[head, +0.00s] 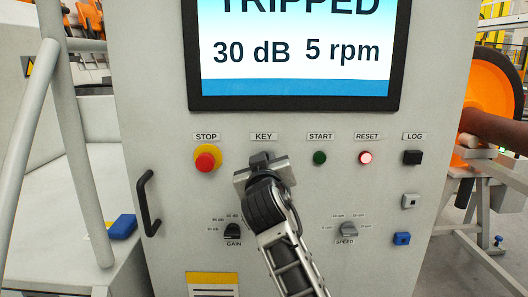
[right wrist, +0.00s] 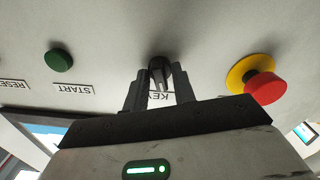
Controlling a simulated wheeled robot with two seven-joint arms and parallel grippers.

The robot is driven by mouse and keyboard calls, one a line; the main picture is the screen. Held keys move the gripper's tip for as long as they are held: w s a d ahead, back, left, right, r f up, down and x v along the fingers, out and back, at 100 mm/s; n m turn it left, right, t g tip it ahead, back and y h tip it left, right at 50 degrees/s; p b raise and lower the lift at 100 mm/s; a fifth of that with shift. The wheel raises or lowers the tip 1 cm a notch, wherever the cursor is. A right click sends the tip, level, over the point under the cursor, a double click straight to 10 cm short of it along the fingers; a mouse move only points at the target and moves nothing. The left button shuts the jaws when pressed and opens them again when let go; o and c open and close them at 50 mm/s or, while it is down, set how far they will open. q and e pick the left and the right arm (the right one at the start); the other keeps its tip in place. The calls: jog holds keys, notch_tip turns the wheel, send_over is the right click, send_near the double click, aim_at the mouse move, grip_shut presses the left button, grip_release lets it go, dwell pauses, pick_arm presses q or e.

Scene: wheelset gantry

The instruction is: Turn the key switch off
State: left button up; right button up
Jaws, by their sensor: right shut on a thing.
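The dark key switch (head: 260,158) sits under the KEY label on the grey panel, mostly hidden in the head view by my right gripper (head: 262,168). In the right wrist view, the key switch (right wrist: 159,66) is a dark knob standing out from the panel. The two fingers of my right gripper (right wrist: 157,80) lie on either side of it, shut on it. The KEY label shows between the fingers. The knob's exact angle is hard to read. My left gripper is not in view.
The red stop button (head: 204,160) on its yellow collar is left of the key. The green start button (head: 319,158) and lit reset button (head: 365,158) are to the right. The gain knob (head: 233,231) and speed knob (head: 347,230) sit below. The screen (head: 297,50) reads TRIPPED.

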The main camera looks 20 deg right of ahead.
jog(key=shift+n+p, duration=0.8)
jog(key=shift+n, duration=0.3)
jog(key=o, duration=0.7)
